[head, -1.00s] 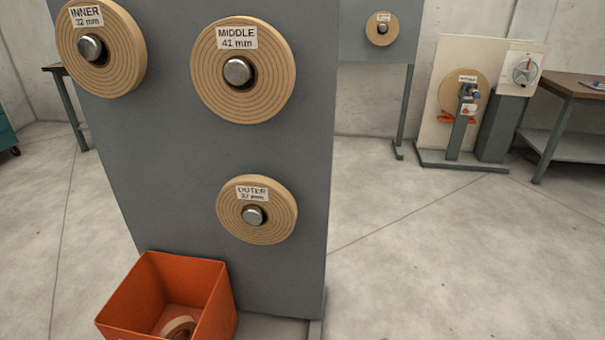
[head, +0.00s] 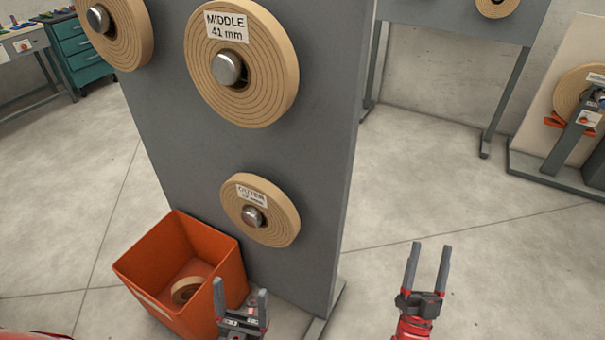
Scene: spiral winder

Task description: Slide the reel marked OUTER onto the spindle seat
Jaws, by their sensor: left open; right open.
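The reel marked OUTER (head: 275,220) hangs on a silver peg low on the grey panel (head: 310,165). It is a flat tan spiral roll with a white label. My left gripper (head: 240,298) is open and empty, below the OUTER reel and in front of the orange bin's right side. My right gripper (head: 428,262) is open and empty over the floor, to the right of the panel. The winding machine (head: 578,115) at the right edge carries a tan reel at its front; its spindle seat cannot be made out.
The MIDDLE reel (head: 265,80) and another reel (head: 130,38) hang higher on the panel. An orange bin (head: 150,262) with a tan roll (head: 185,290) inside stands at the panel's foot. A second panel (head: 450,12) stands behind. Floor between panel and machine is clear.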

